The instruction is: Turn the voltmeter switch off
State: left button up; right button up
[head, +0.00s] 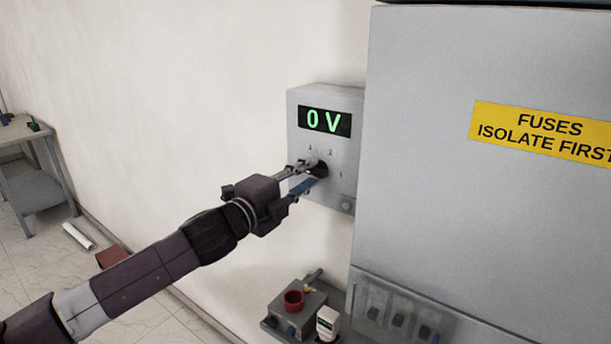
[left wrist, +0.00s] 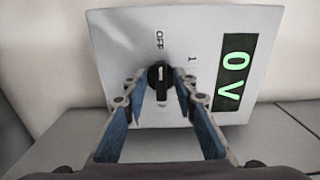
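The grey voltmeter box (head: 328,101) is on the wall left of the large grey cabinet, its green display (head: 325,121) reading 0 V. Its black rotary switch (head: 318,169) is below the display and also shows in the left wrist view (left wrist: 160,78). There, the white mark on the knob lines up with the OFF label (left wrist: 159,39); a 1 label is off to the upper right. My left gripper (left wrist: 163,88) has its two fingers apart, one on each side of the knob. I cannot tell whether they touch it. My right gripper is not in view.
The large grey cabinet (head: 430,140) with a yellow fuse warning label (head: 545,133) stands close on the right. A side table (head: 35,188) stands far left. The wall between is clear.

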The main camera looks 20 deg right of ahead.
pick_arm(q)
jog(key=shift+s+a, duration=0.1)
jog(key=v, duration=1.1)
jog(key=shift+s+a, duration=0.25)
jog(key=shift+a, duration=0.05)
